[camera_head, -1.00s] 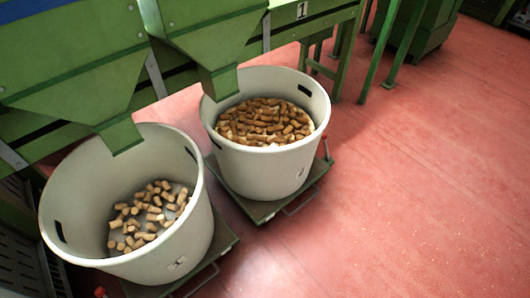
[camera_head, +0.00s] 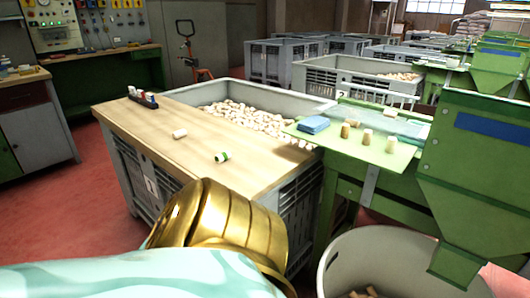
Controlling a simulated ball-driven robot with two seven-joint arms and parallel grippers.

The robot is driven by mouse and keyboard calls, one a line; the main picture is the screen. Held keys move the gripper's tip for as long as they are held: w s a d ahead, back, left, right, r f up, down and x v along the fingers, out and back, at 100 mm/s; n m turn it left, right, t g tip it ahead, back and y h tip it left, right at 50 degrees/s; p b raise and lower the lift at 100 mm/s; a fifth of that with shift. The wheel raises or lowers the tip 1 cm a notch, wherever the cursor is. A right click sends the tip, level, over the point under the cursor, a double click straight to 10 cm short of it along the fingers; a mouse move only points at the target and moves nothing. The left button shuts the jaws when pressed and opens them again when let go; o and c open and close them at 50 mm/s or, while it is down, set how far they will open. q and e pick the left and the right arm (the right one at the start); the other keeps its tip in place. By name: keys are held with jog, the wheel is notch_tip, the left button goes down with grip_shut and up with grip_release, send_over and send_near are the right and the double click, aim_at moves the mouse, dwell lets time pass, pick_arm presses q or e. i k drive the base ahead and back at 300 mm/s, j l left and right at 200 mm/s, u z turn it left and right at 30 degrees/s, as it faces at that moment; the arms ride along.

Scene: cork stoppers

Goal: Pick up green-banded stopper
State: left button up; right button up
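The green-banded stopper (camera_head: 221,157) lies on its side on a wooden board (camera_head: 205,172) laid over part of a grey crate. It is pale with a green band and sits right of the board's middle. Neither of my grippers is in view.
Behind is a heap of pale stoppers (camera_head: 255,122). A green shelf (camera_head: 408,152) at right holds a blue cloth (camera_head: 314,124) and several stoppers.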

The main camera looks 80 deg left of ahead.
aim_at(221, 158)
jog(key=u, duration=2.8)
